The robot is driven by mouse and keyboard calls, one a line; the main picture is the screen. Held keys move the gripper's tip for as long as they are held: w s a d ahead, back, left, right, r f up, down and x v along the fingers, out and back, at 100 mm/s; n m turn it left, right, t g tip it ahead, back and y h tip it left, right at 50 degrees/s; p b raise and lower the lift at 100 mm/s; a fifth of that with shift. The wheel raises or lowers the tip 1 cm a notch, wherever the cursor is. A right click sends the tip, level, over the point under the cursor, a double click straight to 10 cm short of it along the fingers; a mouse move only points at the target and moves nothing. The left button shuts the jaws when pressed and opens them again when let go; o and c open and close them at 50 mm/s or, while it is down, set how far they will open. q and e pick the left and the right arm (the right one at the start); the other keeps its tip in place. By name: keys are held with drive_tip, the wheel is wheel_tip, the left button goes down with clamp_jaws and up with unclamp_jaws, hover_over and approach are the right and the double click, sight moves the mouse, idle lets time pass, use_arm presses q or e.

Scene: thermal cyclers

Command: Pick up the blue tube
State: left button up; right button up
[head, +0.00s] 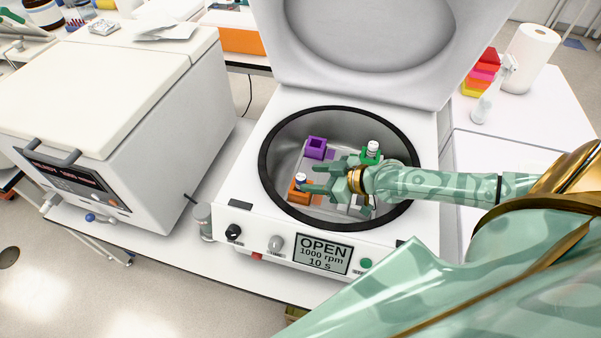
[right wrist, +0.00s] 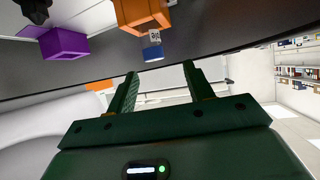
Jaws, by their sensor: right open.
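The blue tube (head: 301,179) stands in the orange holder (head: 297,193) on the left side of the open centrifuge's bowl. In the right wrist view its blue cap (right wrist: 152,53) and pale label stick out of the orange holder (right wrist: 146,14). My right gripper (head: 314,178) is inside the bowl, just right of the tube, open and empty. In the right wrist view the open fingers (right wrist: 161,82) point towards the cap, with a gap between the tips and the cap. My left gripper is not in view.
The purple holder (head: 316,147) looks empty. The green holder (head: 371,158) carries a white-capped tube (head: 373,147). The bowl's dark rim (head: 265,165) surrounds my gripper, and the raised lid (head: 360,75) stands behind. A closed machine (head: 120,95) is at left.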

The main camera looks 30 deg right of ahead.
sight(298, 180)
drive_tip(key=shift+d+f, duration=0.1)
drive_tip(key=shift+f, duration=0.45)
drive_tip(key=shift+w+f+b, duration=0.2)
drive_tip(key=shift+w+b, duration=0.1)
drive_tip(key=shift+b, duration=0.15)
drive_tip(key=b+x, duration=0.2)
drive_tip(key=x, duration=0.4)
drive_tip(key=shift+d+f, duration=0.15)
drive_tip(key=shift+f, duration=0.15)
drive_tip(key=shift+w+a+f, duration=0.2)
drive_tip(key=shift+w+f, duration=0.05)
drive_tip(key=shift+w, duration=0.15)
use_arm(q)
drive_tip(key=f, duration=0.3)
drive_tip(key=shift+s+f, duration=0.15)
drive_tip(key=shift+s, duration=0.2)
use_arm(e)
drive_tip(key=shift+r, duration=0.1)
drive_tip(key=c, duration=1.1)
